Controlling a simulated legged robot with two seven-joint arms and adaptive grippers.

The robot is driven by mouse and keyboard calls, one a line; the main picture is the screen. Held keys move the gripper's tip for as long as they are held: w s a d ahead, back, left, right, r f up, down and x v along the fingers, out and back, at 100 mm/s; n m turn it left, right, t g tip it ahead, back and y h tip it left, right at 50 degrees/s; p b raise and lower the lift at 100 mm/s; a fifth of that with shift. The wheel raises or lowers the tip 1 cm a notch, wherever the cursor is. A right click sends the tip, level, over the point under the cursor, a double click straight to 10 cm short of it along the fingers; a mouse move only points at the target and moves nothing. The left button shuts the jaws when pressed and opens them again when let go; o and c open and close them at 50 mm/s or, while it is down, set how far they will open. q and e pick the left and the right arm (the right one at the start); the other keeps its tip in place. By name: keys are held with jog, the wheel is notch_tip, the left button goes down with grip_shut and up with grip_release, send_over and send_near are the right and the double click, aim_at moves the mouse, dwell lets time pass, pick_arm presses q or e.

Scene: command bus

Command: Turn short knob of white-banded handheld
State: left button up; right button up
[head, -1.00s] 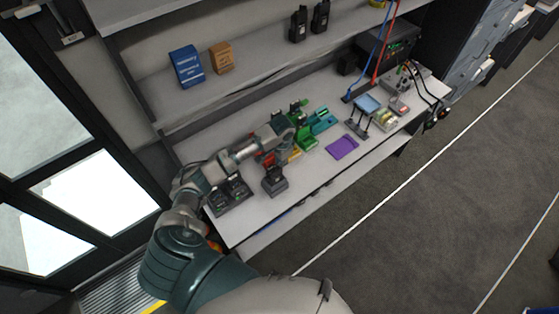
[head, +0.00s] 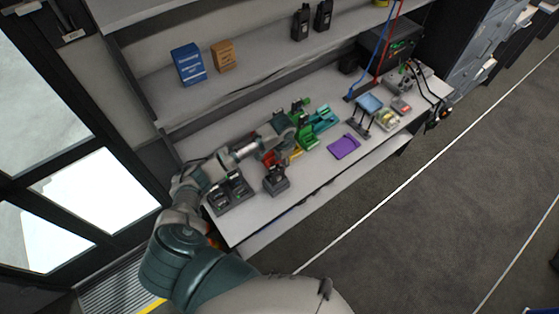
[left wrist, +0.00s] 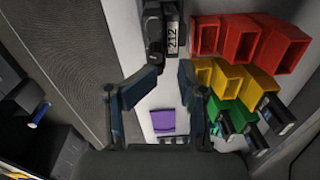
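In the left wrist view, a black handheld with a white label reading 212 (left wrist: 172,38) is at the top, just beyond my fingertips. A black handheld in a stand (head: 276,180) is on the bench in the head view. I cannot tell which handheld is the white-banded one, and no short knob can be made out. My left gripper (left wrist: 171,78) is open, with its fingers apart and nothing between them. In the head view it (head: 286,127) hangs over the bench near the coloured bins. My right gripper is not in view.
Red bins (left wrist: 240,40), yellow bins (left wrist: 226,75) and green bins (left wrist: 226,108) stand right of the fingers; several black handhelds are in or by them. A dark charger (head: 230,196) is at the bench's left end. A purple pad (head: 343,147) lies flat near the front edge.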

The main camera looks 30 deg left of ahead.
pick_arm(q)
notch_tip(320, 180, up, 11)
jog(key=shift+a, duration=0.4)
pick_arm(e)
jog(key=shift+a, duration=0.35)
pick_arm(q)
jog(key=shift+d, duration=0.15)
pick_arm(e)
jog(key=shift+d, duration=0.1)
